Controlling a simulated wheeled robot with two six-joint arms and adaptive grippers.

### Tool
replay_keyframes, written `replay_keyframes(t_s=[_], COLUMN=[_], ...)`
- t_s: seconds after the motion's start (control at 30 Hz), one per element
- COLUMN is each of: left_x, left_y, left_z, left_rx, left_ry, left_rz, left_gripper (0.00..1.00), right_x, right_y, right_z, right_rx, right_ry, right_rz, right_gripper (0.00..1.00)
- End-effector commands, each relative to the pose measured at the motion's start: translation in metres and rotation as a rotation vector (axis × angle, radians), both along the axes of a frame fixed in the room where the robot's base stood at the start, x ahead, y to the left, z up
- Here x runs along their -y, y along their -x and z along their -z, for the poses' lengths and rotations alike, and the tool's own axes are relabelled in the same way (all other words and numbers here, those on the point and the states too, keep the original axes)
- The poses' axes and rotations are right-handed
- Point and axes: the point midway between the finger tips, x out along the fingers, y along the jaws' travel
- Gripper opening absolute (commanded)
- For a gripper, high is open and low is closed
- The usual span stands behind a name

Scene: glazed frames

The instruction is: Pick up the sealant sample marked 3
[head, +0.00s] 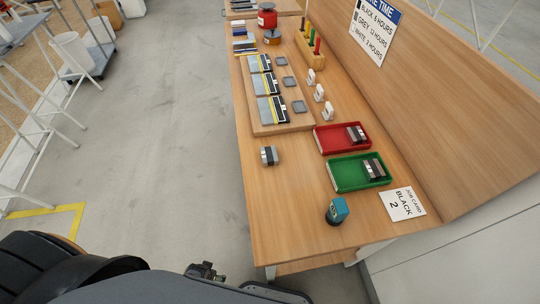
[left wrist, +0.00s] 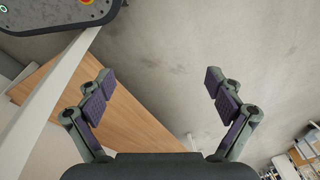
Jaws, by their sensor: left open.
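A red tray (head: 317,139) and a green tray (head: 333,180) hold grey-and-black blocks. A similar block (head: 268,156), a teal-topped item (head: 337,211) and a card reading BLACK 2 (head: 402,204) lie on the bench. A wooden back panel (head: 430,100) bounds the right; open floor lies left.

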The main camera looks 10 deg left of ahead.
Motion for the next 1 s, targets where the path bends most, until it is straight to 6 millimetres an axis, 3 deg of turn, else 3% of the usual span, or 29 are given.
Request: replay_keyframes(t_s=[0.27,0.37,0.5,0.7,1.0], left_x=[0.004,0.008,0.017,0.025,0.036], left_y=[-0.067,-0.096,-0.128,-0.141,-0.139], left_z=[-0.064,-0.109,-0.187,-0.273,-0.369], left_rx=[0.044,0.067,0.1,0.131,0.167], left_ry=[-0.004,-0.006,-0.008,-0.009,-0.006], left_rz=[0.011,0.018,0.027,0.037,0.065], left_gripper=[0.92,0.92,0.92,0.92,0.92], right_x=[0.005,0.005,0.005,0.005,0.001], right_y=[-0.001,0.0,0.0,0.001,0.002], right_z=[-0.003,-0.004,-0.005,-0.006,-0.008], right_rx=[0.001,0.001,0.0,-0.001,-0.003], right_ry=[0.006,0.006,0.006,0.005,0.001], right_rz=[-0.001,-0.001,-0.001,-0.001,-0.001], right_gripper=[0.75,0.75,0.75,0.75,0.75])
